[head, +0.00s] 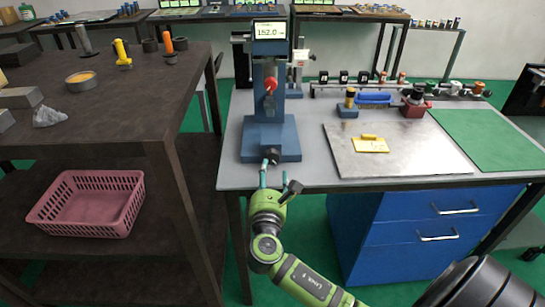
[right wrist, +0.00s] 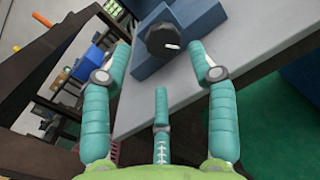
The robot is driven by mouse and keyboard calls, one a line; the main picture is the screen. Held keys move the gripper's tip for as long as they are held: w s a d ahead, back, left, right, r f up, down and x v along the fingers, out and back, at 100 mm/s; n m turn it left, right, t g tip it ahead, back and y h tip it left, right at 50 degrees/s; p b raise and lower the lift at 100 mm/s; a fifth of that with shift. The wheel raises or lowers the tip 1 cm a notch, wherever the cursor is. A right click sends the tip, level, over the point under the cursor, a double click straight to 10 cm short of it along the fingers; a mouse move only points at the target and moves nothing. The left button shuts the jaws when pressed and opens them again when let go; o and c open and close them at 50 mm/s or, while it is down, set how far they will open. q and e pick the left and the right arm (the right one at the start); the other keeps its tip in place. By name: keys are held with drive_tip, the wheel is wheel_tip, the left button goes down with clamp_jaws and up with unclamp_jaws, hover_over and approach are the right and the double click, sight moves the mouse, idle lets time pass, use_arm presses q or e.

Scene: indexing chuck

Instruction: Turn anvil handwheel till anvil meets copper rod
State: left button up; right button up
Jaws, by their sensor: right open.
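A blue machine (head: 270,135) with a lit display (head: 269,31) and a red part on its column stands at the left of the grey bench. A dark round knob (head: 273,156), which looks like the handwheel, sits at the front of its base. My right gripper (head: 268,176) is just in front of the knob at the bench's front edge. In the right wrist view the black knob (right wrist: 166,40) lies ahead between the teal fingers (right wrist: 164,75), which are spread, empty and apart from it. I cannot make out the anvil or copper rod clearly. My left gripper is not in view.
A metal plate (head: 420,160) with a yellow item (head: 370,144) lies right of the machine. A green mat (head: 490,138) is farther right. A dark table (head: 120,120) with a pink basket (head: 90,203) on its lower shelf stands close on the left.

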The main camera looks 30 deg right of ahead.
sight(272, 159)
drive_tip(key=x, duration=0.5)
drive_tip(key=f+x, duration=0.1)
drive_tip(key=x, duration=0.2)
drive_tip(key=shift+w+p, duration=0.15)
drive_tip(key=shift+p, duration=0.2)
drive_tip(key=shift+r, duration=0.1)
drive_tip(key=c, duration=0.9)
